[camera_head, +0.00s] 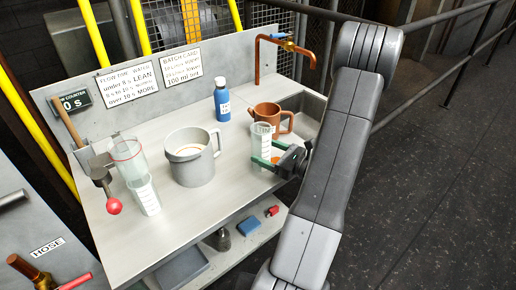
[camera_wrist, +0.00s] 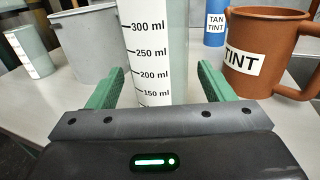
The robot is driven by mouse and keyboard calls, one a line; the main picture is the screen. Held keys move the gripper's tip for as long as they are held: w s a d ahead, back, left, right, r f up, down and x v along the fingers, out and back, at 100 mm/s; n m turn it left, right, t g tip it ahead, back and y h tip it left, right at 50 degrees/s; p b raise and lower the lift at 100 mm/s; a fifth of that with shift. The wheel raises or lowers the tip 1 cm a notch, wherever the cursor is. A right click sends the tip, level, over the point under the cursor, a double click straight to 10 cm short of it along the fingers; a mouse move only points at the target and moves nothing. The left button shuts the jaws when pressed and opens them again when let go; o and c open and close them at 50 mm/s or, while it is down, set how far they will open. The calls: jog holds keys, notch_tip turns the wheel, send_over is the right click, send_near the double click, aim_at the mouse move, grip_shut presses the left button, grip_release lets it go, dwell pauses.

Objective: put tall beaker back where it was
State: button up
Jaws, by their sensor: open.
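In the wrist view my gripper (camera_wrist: 158,90) shows a gap between the beaker and each finger. The beaker's base is hidden behind the gripper body in the wrist view.
The brown TINT jug (camera_head: 272,117) stands close behind the beaker, near the sink and copper tap (camera_head: 286,44). A blue bottle (camera_head: 222,100) and large grey jug (camera_head: 190,157) are to the left. A smaller beaker (camera_head: 145,194) stands below a clear funnel (camera_head: 128,156). Bench between is clear.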

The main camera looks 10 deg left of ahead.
jog(key=v, duration=0.8)
